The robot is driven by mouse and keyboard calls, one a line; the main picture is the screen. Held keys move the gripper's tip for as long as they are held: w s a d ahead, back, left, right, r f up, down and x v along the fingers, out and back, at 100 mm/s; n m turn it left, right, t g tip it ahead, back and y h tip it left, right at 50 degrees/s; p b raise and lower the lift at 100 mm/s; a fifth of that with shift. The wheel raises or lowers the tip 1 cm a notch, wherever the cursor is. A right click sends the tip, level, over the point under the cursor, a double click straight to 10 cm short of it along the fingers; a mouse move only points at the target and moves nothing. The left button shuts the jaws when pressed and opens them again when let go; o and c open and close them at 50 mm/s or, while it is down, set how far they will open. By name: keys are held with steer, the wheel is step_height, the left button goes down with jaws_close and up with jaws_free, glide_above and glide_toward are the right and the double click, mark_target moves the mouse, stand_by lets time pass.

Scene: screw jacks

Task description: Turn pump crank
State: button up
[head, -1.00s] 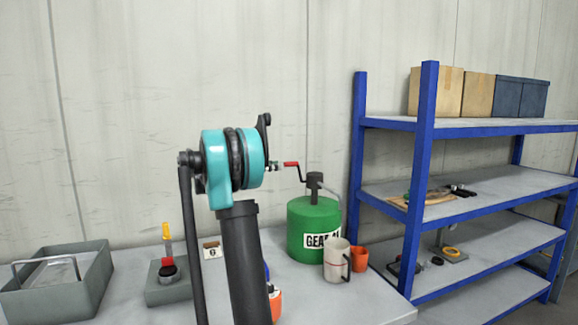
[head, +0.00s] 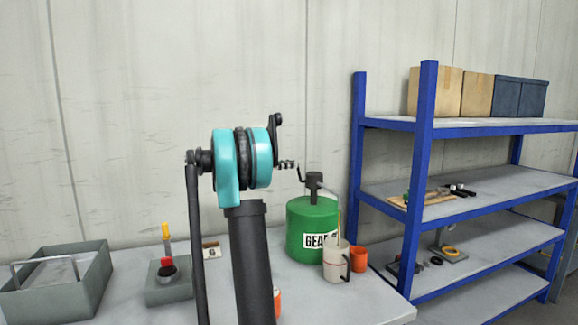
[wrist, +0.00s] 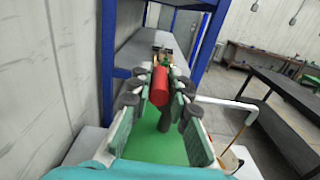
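The green oil drum (head: 307,235) stands on the bench with a dark pump (head: 313,185) on top. The pump's crank (head: 301,174) points left, toward my gripper (head: 287,164). In the head view my gripper hides the crank's red handle. In the wrist view the red handle (wrist: 158,87) lies between the two fingers of my gripper (wrist: 161,82). The fingers look apart, with a small gap beside the handle, and I see no firm grip. The drum's green top (wrist: 160,150) shows below the fingers.
A white mug (head: 336,261) and an orange cup (head: 359,259) stand in front of the drum. A blue shelf rack (head: 423,180) rises to the right. A grey bin (head: 90,280) and a grey block with a red-topped item (head: 168,285) are at the left.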

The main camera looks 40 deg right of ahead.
jaws_close()
steer(key=shift+w+f, duration=0.1)
step_height(320, 180, down, 9)
steer(key=w+n, duration=0.2)
steer(key=n, duration=1.3)
steer(key=shift+w+d, duration=0.4)
steer(key=o, duration=0.6)
jaws_free()
